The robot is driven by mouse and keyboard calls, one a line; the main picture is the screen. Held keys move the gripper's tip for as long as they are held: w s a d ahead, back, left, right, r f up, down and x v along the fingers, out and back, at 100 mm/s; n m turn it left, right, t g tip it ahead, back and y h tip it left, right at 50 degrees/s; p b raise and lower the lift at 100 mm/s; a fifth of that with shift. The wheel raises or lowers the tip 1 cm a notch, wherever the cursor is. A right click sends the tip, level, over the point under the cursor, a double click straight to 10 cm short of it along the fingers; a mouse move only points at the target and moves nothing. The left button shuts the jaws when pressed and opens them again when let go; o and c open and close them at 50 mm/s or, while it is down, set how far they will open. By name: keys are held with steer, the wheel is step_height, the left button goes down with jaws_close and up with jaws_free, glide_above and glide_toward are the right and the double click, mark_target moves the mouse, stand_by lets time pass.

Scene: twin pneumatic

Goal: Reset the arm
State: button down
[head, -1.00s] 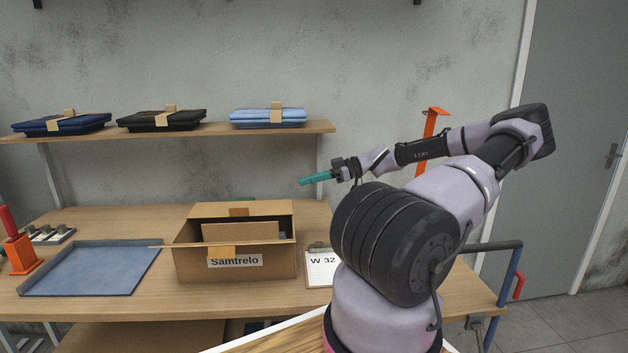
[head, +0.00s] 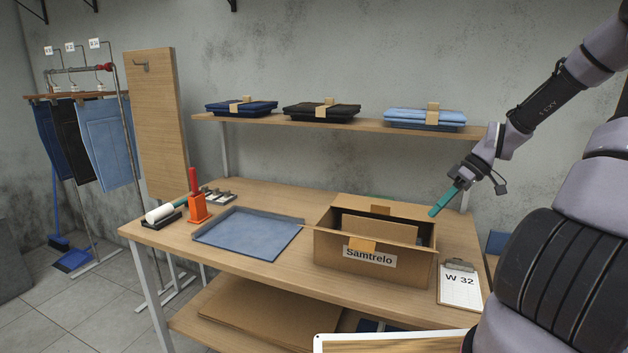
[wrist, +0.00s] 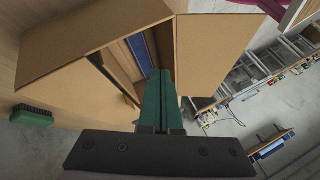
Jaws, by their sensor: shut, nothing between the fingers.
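My gripper (head: 445,201) has teal fingers, shut with nothing between them. In the head view it is in the air near the upper right of the open cardboard box marked Samtrelo (head: 333,265). My arm comes in from the right edge. In the wrist view my gripper (wrist: 161,85) points toward the box, whose open flaps (wrist: 205,55) fill the upper part. Something dark blue shows inside the box, partly hidden by the flaps.
A clipboard marked W 32 (head: 460,284) lies right of the box. A blue tray (head: 292,246) lies left of it. Folded trousers (head: 424,116) sit on the shelf (head: 355,123) above. A green brush (wrist: 32,115) shows in the wrist view. An orange holder (head: 197,209) stands at left.

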steer(key=s+a+r+m+t+h, duration=0.2)
steer(key=s+r+m, duration=0.5)
steer(key=r, duration=0.6)
steer(key=s+a+r+m+t+h, duration=0.3)
steer(key=s+a+r+m+t, duration=0.2)
steer(key=s+r, duration=0.6)
step_height(320, 180, up, 2)
steer(key=shift+a+r+m+t, duration=0.1)
steer(key=shift+a+m+t, duration=0.2)
steer(key=shift+m, duration=0.6)
steer(key=shift+h, duration=0.3)
